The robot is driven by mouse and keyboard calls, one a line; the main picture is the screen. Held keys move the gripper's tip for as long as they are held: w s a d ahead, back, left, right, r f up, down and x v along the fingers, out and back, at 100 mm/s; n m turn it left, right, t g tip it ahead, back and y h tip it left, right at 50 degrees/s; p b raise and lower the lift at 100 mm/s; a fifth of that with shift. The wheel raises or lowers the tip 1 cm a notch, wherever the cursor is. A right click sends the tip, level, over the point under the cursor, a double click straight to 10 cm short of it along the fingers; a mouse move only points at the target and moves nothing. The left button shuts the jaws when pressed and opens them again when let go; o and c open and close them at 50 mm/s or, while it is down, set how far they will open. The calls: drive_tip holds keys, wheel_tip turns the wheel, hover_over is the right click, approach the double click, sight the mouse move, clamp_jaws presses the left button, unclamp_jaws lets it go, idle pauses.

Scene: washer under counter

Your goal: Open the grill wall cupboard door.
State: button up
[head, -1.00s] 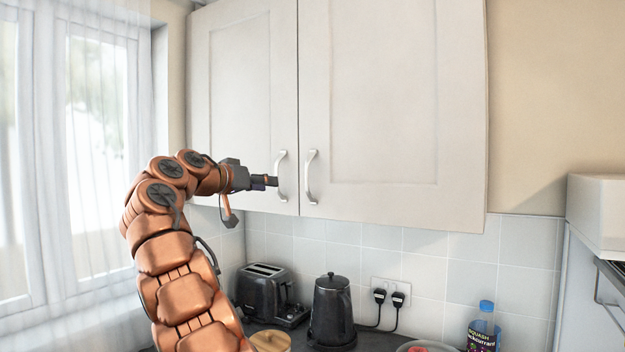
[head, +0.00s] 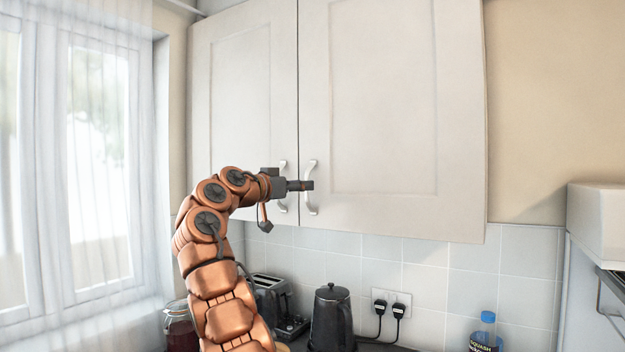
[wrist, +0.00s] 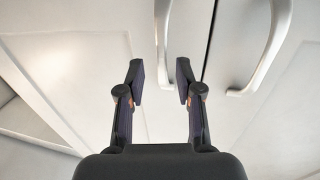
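The wall cupboard has a left door (head: 243,100) and a wider right door (head: 380,110), both closed. Each has a curved metal handle near the middle seam: left handle (head: 282,172) and right handle (head: 311,195). I cannot tell which door the task means. My gripper (head: 308,186) is in front of the handles, its fingertips overlapping the right handle in the head view. In the wrist view, my gripper (wrist: 160,80) is open and empty, with one handle (wrist: 163,40) lined up between and beyond the fingertips. The other handle (wrist: 270,45) is off to the right. Contact is not visible.
Below, on the counter, are a toaster (head: 270,300), a black kettle (head: 331,320), a jar (head: 180,328) and a blue-capped bottle (head: 487,330). Plugs (head: 390,307) are in the tiled wall. A curtained window (head: 80,150) is at left.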

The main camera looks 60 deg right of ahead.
sight(308, 203)
drive_tip(key=d, duration=0.2)
drive_tip(key=d+p, duration=0.1)
drive_tip(key=shift+s+d, duration=0.15)
drive_tip(key=shift+s, duration=0.1)
clamp_jaws()
idle(0.5)
